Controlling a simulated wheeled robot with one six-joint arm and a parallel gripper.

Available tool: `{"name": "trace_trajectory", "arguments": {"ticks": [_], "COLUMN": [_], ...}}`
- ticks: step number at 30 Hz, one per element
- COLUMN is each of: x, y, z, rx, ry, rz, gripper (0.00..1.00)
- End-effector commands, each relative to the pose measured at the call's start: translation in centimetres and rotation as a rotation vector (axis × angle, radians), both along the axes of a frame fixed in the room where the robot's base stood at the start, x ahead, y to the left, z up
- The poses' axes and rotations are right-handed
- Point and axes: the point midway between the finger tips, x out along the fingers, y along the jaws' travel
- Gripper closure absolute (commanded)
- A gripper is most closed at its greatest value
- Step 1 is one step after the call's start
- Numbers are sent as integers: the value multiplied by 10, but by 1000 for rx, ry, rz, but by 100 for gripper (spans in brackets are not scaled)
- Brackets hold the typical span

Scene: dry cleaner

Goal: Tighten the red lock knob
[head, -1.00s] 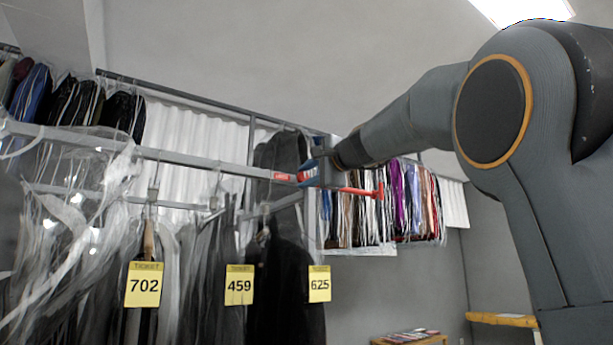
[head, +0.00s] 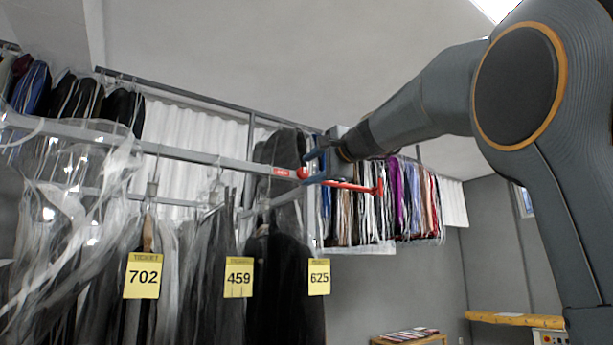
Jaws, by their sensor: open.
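The red lock knob (head: 302,173) shows as a small rounded red shape at the right end of the grey rail. My gripper (head: 308,168) is at the rail end, coming from the right. Its blue fingers are spread, one above and one below the knob in the picture. I cannot tell whether either finger touches the knob. The gripper body covers part of the rail end behind it.
A red bar (head: 350,186) with an upturned end sticks out right of my gripper. Plastic-covered garments hang along the grey rail (head: 200,157) with yellow tickets 702 (head: 143,275), 459 (head: 239,277) and 625 (head: 319,277). More clothes (head: 400,200) hang behind.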

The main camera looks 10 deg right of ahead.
Motion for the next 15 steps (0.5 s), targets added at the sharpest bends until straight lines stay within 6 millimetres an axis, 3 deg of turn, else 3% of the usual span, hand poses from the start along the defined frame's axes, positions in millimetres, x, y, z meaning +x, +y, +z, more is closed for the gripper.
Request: {"name": "trace_trajectory", "arguments": {"ticks": [7,15], "x": [-36,-49], "y": [-13,-16], "z": [-2,-1], "rx": [1,1], "ry": [-2,0], "rz": [-3,-1], "gripper": [53,53]}}
